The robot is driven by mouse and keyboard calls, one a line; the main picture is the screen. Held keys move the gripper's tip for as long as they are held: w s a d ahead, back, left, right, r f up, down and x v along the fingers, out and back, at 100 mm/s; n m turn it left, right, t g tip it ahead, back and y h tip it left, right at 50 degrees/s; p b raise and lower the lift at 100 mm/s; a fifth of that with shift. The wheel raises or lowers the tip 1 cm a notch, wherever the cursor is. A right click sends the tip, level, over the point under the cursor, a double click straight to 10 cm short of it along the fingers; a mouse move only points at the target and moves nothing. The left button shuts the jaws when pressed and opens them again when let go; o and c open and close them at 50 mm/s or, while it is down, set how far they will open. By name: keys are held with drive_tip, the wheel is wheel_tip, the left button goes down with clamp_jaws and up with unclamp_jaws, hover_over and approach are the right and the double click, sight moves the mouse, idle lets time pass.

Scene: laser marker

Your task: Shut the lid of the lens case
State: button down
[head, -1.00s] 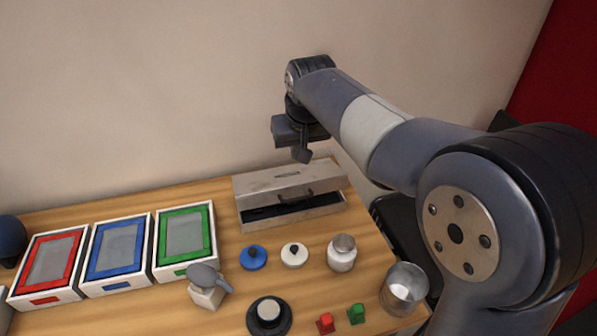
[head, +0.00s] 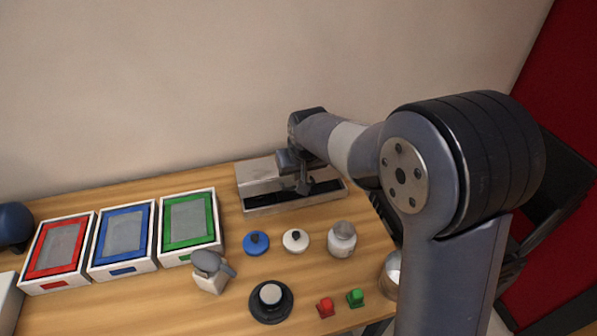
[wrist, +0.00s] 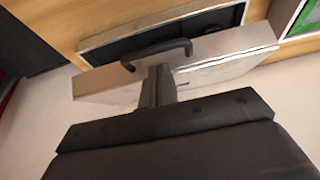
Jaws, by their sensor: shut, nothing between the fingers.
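The lens case (head: 222,208) is a long grey metal box at the back of the table; its lid (head: 258,172) is partly open, with a dark gap along the front. In the wrist view the lid (wrist: 225,62) is a pale slab with a dark handle (wrist: 150,50), and the dark inside (wrist: 200,30) shows beyond it. My gripper (head: 304,189) is shut and empty, low over the lid's front and hiding part of it. In the wrist view my gripper (wrist: 158,72) points at the lid close to the handle; I cannot tell whether it touches.
Red, blue and green framed trays (head: 188,222) stand left of the case. A wall rises close behind the case.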

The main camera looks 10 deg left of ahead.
drive_tip(key=shift+s, duration=0.1)
idle(0.3)
drive_tip(key=s+f+b, duration=0.1)
drive_tip(key=f+b, duration=0.1)
drive_tip(key=b, duration=0.2)
drive_tip(key=d+f+t+b, duration=0.1)
drive_tip(key=f+b, duration=0.1)
drive_tip(key=b, duration=0.2)
drive_tip(key=s+f+t+y+b, duration=0.1)
drive_tip(key=f+b, duration=0.1)
drive_tip(key=b, duration=0.2)
drive_tip(key=shift+s+d+f, duration=0.1)
drive_tip(key=shift+s+d, duration=0.1)
drive_tip(key=shift+s, duration=0.15)
drive_tip(key=shift+s+f, duration=0.1)
drive_tip(key=shift+d+f, duration=0.1)
drive_tip(key=shift+s, duration=0.1)
drive_tip(key=v, duration=1.1)
